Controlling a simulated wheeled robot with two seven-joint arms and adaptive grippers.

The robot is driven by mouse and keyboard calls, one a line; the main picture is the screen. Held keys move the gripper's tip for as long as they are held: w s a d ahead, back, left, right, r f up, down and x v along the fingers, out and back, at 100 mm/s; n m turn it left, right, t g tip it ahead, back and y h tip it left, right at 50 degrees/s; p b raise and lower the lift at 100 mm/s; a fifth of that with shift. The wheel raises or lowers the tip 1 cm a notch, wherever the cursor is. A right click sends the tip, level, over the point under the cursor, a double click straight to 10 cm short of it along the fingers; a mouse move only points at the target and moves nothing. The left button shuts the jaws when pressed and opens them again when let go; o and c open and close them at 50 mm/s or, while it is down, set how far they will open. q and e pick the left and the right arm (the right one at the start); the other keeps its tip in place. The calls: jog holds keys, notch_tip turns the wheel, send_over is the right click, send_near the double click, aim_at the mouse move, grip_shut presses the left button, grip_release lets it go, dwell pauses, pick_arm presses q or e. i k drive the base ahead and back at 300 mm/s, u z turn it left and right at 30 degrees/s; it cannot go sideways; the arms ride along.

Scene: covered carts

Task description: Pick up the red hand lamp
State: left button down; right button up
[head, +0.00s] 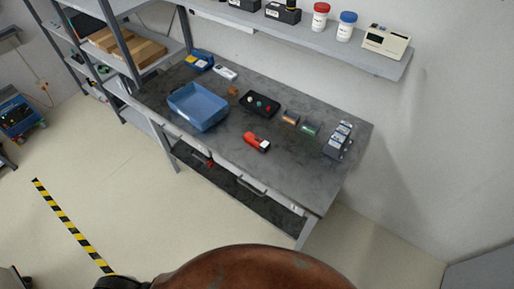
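The red hand lamp (256,142) lies on the dark grey top of the workbench (222,146), near its front edge and about midway along it. It is red with a dark and pale part at its right end. Nothing covers it. Neither my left gripper nor my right gripper can be made out in the head view.
Around the lamp are a blue tray (172,105), a black box with coloured knobs (260,103), small cylinders (309,128) and a grey rack (338,140). A wall shelf (300,28) hangs behind. A large brown rounded thing (255,267) fills the bottom edge.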

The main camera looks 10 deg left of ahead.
aim_at(256, 141)
jog(key=z, duration=0.2)
jog(key=k, duration=0.3)
jog(key=u, duration=1.1)
jog(key=i, duration=0.65)
jog(key=u, duration=0.2)
